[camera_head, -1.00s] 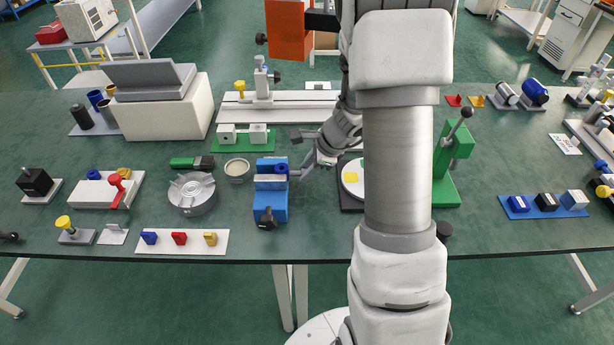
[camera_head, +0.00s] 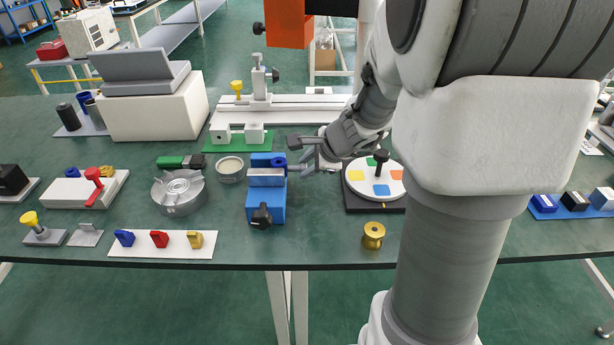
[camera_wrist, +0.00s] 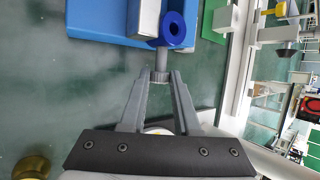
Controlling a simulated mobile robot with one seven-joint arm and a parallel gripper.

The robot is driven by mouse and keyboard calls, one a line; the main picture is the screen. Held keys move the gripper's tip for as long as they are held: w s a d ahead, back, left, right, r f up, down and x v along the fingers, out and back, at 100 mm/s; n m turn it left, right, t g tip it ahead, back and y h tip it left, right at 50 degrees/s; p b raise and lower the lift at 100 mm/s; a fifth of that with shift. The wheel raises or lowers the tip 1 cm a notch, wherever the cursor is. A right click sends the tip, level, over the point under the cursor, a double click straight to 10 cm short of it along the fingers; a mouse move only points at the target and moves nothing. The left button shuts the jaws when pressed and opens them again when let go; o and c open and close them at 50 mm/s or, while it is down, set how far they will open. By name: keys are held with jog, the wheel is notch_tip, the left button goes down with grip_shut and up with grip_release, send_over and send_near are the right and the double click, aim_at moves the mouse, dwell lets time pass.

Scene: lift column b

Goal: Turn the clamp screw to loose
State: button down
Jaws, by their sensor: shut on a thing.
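A blue vise-like block (camera_head: 265,206) with a grey jaw stands near the middle of the bench in the head view. A blue ring (camera_head: 279,162) sits at its back right corner, and the ring also shows at the top of the wrist view (camera_wrist: 172,29). A grey clamp screw (camera_wrist: 161,60) runs out of the ring towards my gripper (camera_wrist: 160,79). My fingertips are shut on the screw's outer end. In the head view my gripper (camera_head: 306,164) is right of the block, partly hidden by my wrist. I cannot tell how tight the screw is.
A turntable with coloured patches (camera_head: 360,185) stands close right of my gripper. A brass spool (camera_head: 373,235) is near the front edge. A round tin (camera_head: 230,168) and a grey round fixture (camera_head: 180,190) stand left of the block. A white rail (camera_head: 300,107) lies behind.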

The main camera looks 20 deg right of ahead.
dwell(0.3)
jog(key=c, duration=0.6)
grip_release()
jog(key=shift+s, duration=0.1)
